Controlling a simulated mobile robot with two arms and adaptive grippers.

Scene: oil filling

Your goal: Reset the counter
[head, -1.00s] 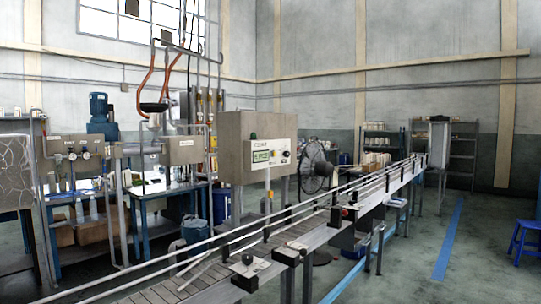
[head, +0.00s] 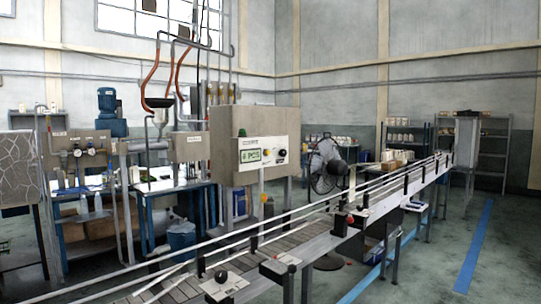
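Neither of my grippers is in the head view.
A slatted conveyor (head: 300,233) with rails runs from the lower left to the back right, between me and the panel. A black fan (head: 325,165) stands behind it. Blue work tables and filling pipes are at left. Open floor with a blue line (head: 474,245) lies at right.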

